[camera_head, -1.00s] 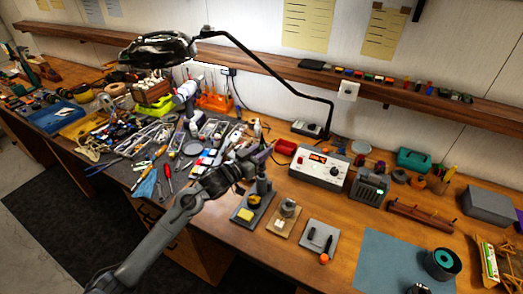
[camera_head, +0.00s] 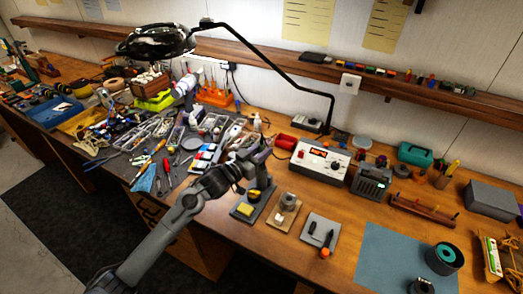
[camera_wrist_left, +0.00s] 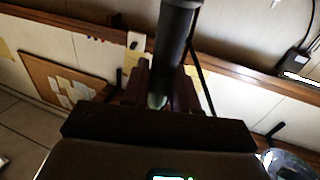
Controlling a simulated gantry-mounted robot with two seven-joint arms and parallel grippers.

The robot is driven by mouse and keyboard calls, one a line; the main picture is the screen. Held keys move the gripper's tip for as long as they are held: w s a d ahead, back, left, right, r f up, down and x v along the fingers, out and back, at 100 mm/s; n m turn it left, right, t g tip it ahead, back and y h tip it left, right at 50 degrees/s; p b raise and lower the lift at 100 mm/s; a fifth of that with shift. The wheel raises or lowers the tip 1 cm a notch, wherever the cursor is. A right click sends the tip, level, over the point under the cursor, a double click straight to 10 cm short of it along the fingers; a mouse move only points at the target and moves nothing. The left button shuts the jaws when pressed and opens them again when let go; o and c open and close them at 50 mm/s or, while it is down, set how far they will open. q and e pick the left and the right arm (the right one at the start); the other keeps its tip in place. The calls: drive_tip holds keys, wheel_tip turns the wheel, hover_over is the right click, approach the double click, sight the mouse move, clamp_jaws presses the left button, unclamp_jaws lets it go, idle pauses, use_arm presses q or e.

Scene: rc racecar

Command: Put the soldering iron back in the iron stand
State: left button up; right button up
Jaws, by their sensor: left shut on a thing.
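My left gripper (camera_head: 258,157) is in the middle of the head view, over the back of the iron stand (camera_head: 251,212). The stand has a dark base with a yellow sponge at its front. In the left wrist view the gripper is shut on a dark, smooth cylinder, the soldering iron (camera_wrist_left: 174,42), which sticks out past the fingers. In the head view a dark upright shape lies between gripper and stand. I cannot tell there whether the iron touches the stand, and its tip is not clear. My right gripper is not in view.
Right of the stand are a small tan block (camera_head: 285,210) with a metal piece and a grey plate (camera_head: 318,238). A power supply (camera_head: 320,165) stands behind. Tools crowd the bench to the left. A lamp arm (camera_head: 270,62) spans above. A blue mat (camera_head: 385,255) lies at right.

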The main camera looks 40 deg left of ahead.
use_arm(q)
drive_tip(key=shift+f, duration=0.2)
drive_tip(key=o, duration=1.4)
drive_tip(key=shift+o, duration=0.2)
drive_tip(key=shift+s+a+r+p, duration=0.1)
drive_tip(key=shift+s+r+p, duration=0.25)
drive_tip(key=shift+s+p, duration=0.65)
drive_tip(key=shift+s+a+r+p, duration=0.1)
drive_tip(key=shift+s+r+p, duration=0.2)
drive_tip(key=shift+s+p, duration=0.7)
drive_tip(key=shift+s+r+p, duration=0.35)
drive_tip(key=shift+s+p, duration=0.35)
drive_tip(key=shift+s, duration=0.8)
